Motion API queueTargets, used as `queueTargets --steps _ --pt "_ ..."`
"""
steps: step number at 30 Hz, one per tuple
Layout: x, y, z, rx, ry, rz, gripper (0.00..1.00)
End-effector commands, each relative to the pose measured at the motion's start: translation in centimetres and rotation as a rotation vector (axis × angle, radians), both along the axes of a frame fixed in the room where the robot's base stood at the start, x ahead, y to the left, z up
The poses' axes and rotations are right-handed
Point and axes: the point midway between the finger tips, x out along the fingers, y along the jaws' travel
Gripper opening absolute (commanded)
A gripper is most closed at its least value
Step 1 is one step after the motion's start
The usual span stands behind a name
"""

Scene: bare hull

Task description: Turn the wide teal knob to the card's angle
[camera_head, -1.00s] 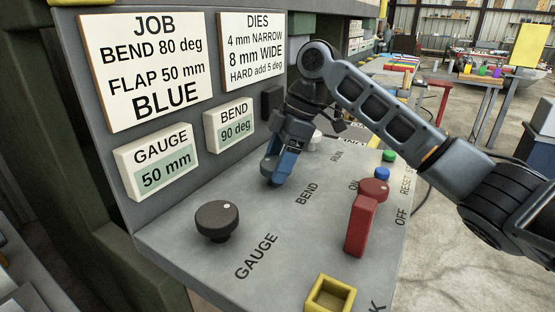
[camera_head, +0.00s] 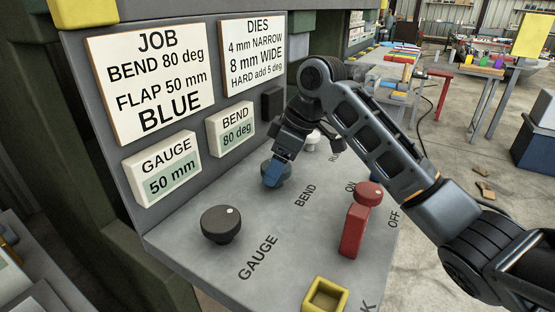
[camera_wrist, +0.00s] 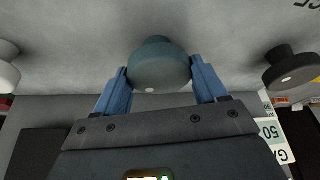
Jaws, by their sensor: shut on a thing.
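The wide teal knob (camera_head: 284,168) stands on the sloped panel by the BEND label, partly hidden behind my gripper (camera_head: 273,177). In the wrist view the teal knob (camera_wrist: 158,66) sits between the two blue fingers of my gripper (camera_wrist: 160,78), which is shut on it. A pale mark shows on the knob's side there. The job card (camera_head: 150,83) reads BEND 80 deg, FLAP 50 mm, BLUE. The dies card (camera_head: 252,55) reads 4 mm NARROW, 8 mm WIDE, HARD add 5 deg. The BEND display (camera_head: 231,131) reads 80 deg.
The GAUGE display (camera_head: 162,173) reads 50 mm above a dark knob (camera_head: 220,224). A red lever (camera_head: 356,225) stands right of the BEND label, and a yellow square socket (camera_head: 325,294) is at the front. A white knob (camera_head: 312,139) is behind my gripper.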

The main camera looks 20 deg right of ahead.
Motion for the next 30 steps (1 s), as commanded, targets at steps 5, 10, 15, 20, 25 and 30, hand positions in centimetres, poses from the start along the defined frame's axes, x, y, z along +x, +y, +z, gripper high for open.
queueTargets --steps 5,10,15,20,25,30 --pt "0.05 -0.04 0.13 0.0 -0.003 -0.014 0.41" --pt "0.06 -0.03 0.12 0.0 -0.004 -0.013 0.41" --pt "0.07 -0.03 0.14 0.0 -0.004 -0.013 0.77" --pt "0.04 -0.01 0.09 -0.001 -0.002 -0.013 0.92" --pt "0.02 0.0 0.05 0.0 -0.002 -0.012 0.96" --pt "-0.03 -0.11 0.38 0.0 -0.003 -0.012 0.96"
